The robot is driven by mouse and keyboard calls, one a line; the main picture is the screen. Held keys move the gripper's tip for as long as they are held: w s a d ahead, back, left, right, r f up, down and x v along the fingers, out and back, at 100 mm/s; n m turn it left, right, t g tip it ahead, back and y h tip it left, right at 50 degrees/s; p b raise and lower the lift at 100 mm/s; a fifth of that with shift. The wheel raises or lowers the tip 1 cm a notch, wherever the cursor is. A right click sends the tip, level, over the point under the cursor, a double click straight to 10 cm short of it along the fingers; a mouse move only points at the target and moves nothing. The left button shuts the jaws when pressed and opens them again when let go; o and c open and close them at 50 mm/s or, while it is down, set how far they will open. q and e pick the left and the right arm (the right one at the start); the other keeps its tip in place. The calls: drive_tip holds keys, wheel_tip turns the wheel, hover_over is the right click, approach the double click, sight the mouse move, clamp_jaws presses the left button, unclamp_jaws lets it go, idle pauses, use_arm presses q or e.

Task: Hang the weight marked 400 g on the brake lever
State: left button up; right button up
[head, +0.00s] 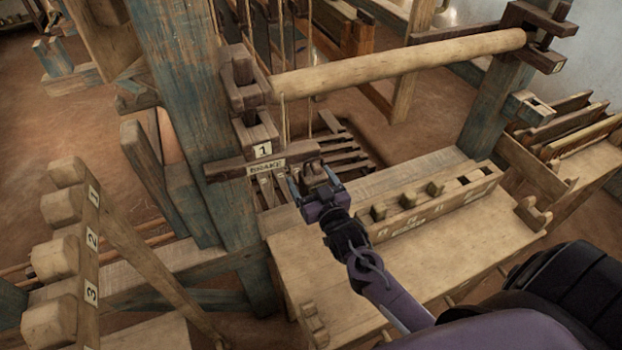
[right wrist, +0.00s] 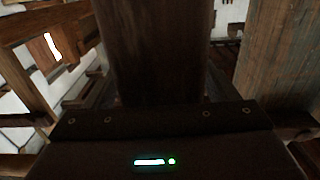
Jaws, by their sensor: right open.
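The brake lever (head: 225,170) is a dark wooden bar with a label reading BRAKE, reaching right from the blue-grey post. My right gripper (head: 314,174) is open at the lever's right end, above the bench's left corner. A small dark brown piece (head: 313,168) shows between its fingers; I cannot tell whether it is a weight or the lever's end. In the right wrist view a large dark brown surface (right wrist: 155,50) fills the middle, close to the camera. No 400 g mark is readable. My left gripper is not in view.
A wooden block rack (head: 455,208) with several small dark pieces and unreadable labels lies on the bench (head: 345,285). A round wooden beam (head: 400,62) crosses behind. The blue-grey post (head: 185,90) stands left of the lever. Numbered pegs (head: 55,258) stand at the left.

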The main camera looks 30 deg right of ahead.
drive_tip(key=s+b, duration=0.1)
drive_tip(key=s, duration=0.6)
drive_tip(key=shift+s+a+b, duration=0.2)
drive_tip(key=shift+s+b, duration=0.15)
drive_tip(key=shift+s+r, duration=0.1)
drive_tip(key=shift+r, duration=0.05)
drive_tip(key=s+p, duration=0.3)
drive_tip(key=s, duration=0.4)
drive_tip(key=shift+a, duration=0.25)
